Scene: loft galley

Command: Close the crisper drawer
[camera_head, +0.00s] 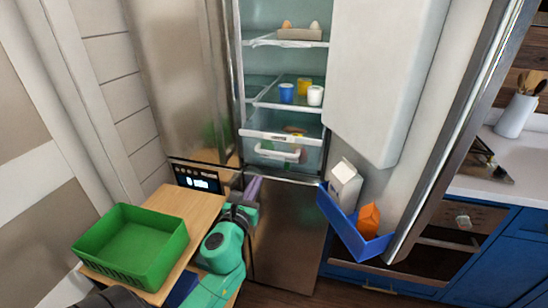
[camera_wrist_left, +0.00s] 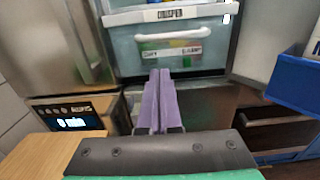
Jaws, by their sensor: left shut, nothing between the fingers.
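The crisper drawer (camera_head: 262,161) is at the bottom of the open fridge's upper compartment. It has a clear bluish front and a white bar handle, and items show inside. It looks pulled out somewhat; how far is hard to tell. In the left wrist view the drawer (camera_wrist_left: 215,40) lies ahead at the top. My left gripper (camera_head: 253,188) has purple fingers, shut and empty, below and left of the drawer front in the head view. In the wrist view its fingertips (camera_wrist_left: 160,74) point toward the drawer, just below the handle; contact cannot be told. My right gripper is out of view.
A wooden stand (camera_head: 196,209) with a green basket (camera_head: 140,268) is at the left. The open fridge door (camera_head: 390,70) stands right, its blue bin (camera_head: 345,231) holding a white carton (camera_head: 345,185) and an orange item (camera_head: 368,221). Shelves above hold cups and eggs.

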